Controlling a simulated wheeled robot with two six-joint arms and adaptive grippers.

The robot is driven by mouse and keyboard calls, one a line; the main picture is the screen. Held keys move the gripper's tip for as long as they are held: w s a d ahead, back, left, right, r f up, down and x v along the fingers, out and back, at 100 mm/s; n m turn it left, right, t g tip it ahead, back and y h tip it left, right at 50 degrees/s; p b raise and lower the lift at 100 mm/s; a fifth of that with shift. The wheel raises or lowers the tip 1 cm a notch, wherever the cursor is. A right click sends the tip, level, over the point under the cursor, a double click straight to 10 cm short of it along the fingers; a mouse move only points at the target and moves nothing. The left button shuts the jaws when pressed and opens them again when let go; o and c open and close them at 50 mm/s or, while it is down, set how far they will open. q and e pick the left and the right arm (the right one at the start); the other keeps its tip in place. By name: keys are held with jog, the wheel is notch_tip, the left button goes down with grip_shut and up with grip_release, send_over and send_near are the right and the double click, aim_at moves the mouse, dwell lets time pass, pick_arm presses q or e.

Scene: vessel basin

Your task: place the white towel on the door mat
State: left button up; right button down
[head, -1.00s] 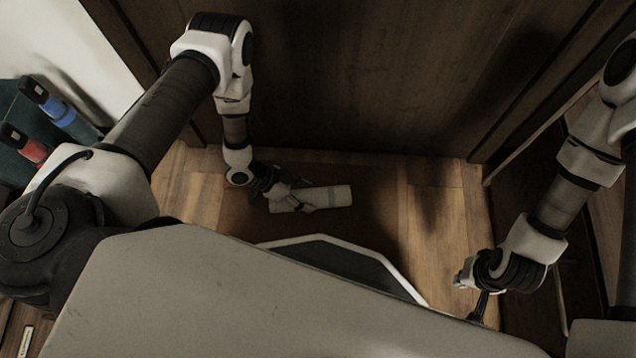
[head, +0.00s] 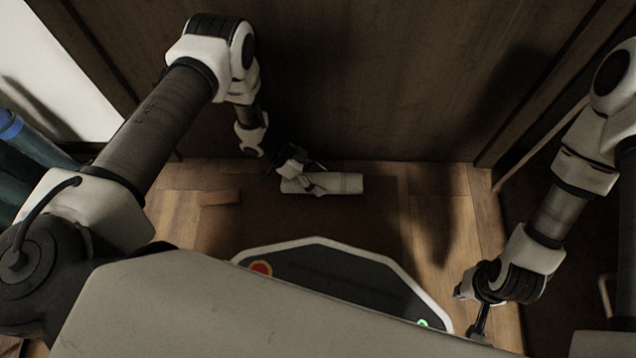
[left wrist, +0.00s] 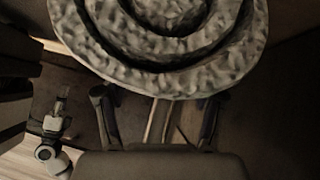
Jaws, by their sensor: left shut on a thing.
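The white towel (head: 340,184) is a pale roll lying sideways in my left gripper (head: 303,181), low in front of the wooden door. In the left wrist view its spiral end (left wrist: 165,65) fills the top, beyond the two fingers of my left gripper (left wrist: 157,108). My left gripper is shut on the towel. The door mat (head: 310,222) appears as a dark brown area of floor below and in front of the towel; I cannot tell whether they touch. My right gripper (head: 480,318) hangs at the lower right, away from the towel, its fingers partly hidden.
The wooden door (head: 370,85) stands close behind the towel. Light wooden floor (head: 432,220) is free to the right of the mat. A small reddish-brown patch (head: 220,197) shows at the left. Teal things (head: 28,160) stand at the far left edge.

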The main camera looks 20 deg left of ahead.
pick_arm(q)
jog(key=shift+f, duration=0.75)
jog(key=shift+r, duration=0.2)
jog(key=shift+f, duration=0.3)
jog(key=o, duration=1.3)
jog(key=shift+r, duration=0.1)
pick_arm(e)
jog(key=shift+w+f, duration=0.15)
jog(key=shift+f, duration=0.55)
pick_arm(q)
jog(key=shift+r, duration=0.1)
pick_arm(e)
jog(key=shift+r, duration=0.1)
